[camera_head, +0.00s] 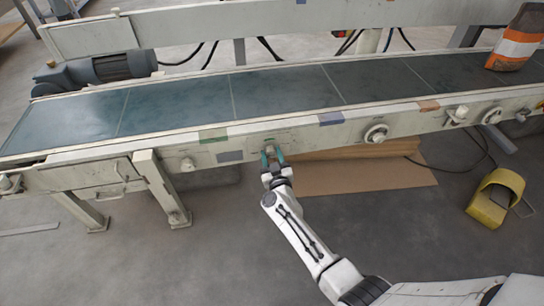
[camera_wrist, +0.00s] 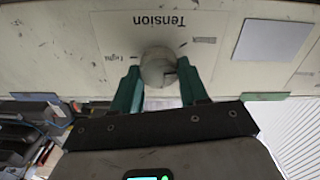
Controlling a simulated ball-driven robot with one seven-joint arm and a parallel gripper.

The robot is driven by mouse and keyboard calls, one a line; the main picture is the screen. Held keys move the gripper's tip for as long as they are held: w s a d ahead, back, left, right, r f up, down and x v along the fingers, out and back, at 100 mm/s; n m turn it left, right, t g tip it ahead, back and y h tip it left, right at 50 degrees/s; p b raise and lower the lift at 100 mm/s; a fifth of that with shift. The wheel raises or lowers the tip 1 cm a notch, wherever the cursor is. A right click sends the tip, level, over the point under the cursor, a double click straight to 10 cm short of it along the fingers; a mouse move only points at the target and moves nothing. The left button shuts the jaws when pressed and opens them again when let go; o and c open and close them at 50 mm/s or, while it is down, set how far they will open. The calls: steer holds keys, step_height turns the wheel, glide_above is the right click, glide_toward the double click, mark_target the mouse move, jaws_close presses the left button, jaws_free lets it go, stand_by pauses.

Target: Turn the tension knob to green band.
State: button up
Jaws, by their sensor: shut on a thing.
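The tension knob (camera_wrist: 158,64) is a round grey knob on the conveyor's pale side rail. My gripper (camera_wrist: 159,84) has its two green fingers on either side of it and is shut on it. In the wrist view the word "Tension" shows upside down above the knob, with small lettering at its left and a faint grey mark at its right. A dark notch shows on the knob's right side. I cannot make out a green band on the dial. In the head view my gripper (camera_head: 271,157) reaches the rail and mostly hides the knob.
The conveyor belt (camera_head: 185,103) runs above the rail. Another dial (camera_head: 376,132) is farther right on the rail. Green (camera_head: 213,135), blue (camera_head: 331,118) and orange (camera_head: 428,105) patches mark its top edge. A yellow foot pedal (camera_head: 497,195) stands on the floor, lower right. An orange bag (camera_head: 518,45) sits on the belt.

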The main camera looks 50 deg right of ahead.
steer(key=m, duration=0.9)
steer(key=shift+s+d+f+m, duration=0.1)
steer(key=shift+f+m, duration=0.05)
steer(key=shift+m, duration=0.25)
steer(key=m+b, duration=0.1)
steer(key=m, duration=0.4)
steer(key=shift+d, duration=0.1)
steer(key=shift+s+f+m+b, duration=0.15)
steer(key=shift+m+b, duration=0.2)
steer(key=shift+m, duration=2.05)
steer(key=o, duration=1.1)
steer(key=shift+c, duration=0.2)
